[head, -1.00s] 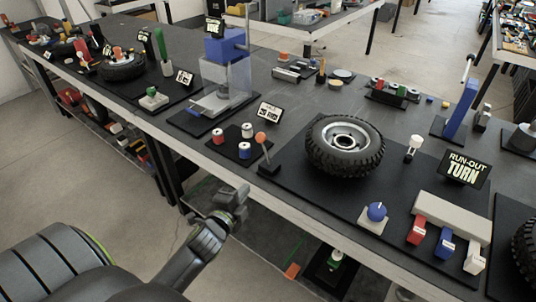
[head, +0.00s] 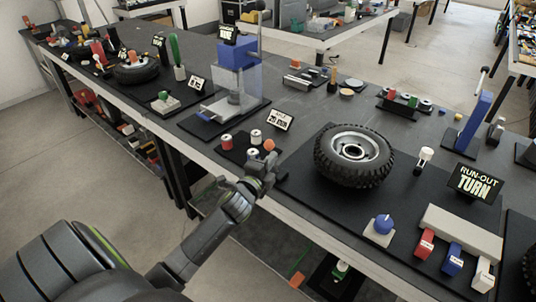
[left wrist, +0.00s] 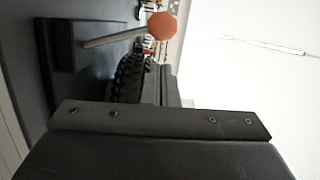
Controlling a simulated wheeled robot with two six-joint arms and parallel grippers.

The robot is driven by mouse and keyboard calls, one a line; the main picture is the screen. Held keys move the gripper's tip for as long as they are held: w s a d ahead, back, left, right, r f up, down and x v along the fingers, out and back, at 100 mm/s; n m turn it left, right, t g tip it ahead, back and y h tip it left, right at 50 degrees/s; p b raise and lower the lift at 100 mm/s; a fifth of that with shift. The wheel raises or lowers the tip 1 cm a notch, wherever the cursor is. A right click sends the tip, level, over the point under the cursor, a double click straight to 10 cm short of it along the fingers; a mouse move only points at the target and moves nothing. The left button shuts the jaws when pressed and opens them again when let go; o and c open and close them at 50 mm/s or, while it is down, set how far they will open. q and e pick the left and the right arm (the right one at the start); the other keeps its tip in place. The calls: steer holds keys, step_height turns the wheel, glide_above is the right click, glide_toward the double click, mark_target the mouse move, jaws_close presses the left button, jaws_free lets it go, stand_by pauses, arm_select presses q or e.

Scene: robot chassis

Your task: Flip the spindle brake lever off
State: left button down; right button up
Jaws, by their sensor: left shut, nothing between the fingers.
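The spindle brake lever has an orange ball knob (head: 269,145) and sits beside the tyred wheel (head: 353,155) near the table's front edge. My left gripper (head: 265,165) is shut and empty, just in front of the lever, hiding its rod and most of its base. In the left wrist view the knob (left wrist: 162,26), its slanted metal rod (left wrist: 115,38) and dark base block (left wrist: 62,45) show clear, with a gap between them and my gripper's dark edge (left wrist: 165,122). My right gripper is not in view.
Red and white spools (head: 256,136) stand close left of the lever. A blue knob (head: 383,224), a RUN-OUT TURN sign (head: 474,183) and red, blue and white switches (head: 425,243) lie to the right. A clear-guarded blue press (head: 238,75) stands behind left.

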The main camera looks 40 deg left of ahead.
mark_target(267, 149)
arm_select(q)
steer(key=shift+w+a, duration=0.75)
steer(key=shift+a, duration=0.3)
steer(key=shift+a, duration=0.1)
steer(key=shift+a+n+p, duration=0.55)
steer(key=shift+n+p, duration=0.05)
steer(key=shift+n, duration=0.2)
steer(key=shift+a+f+n, duration=0.15)
steer(key=shift+a+n, duration=0.2)
steer(key=shift+n, duration=0.05)
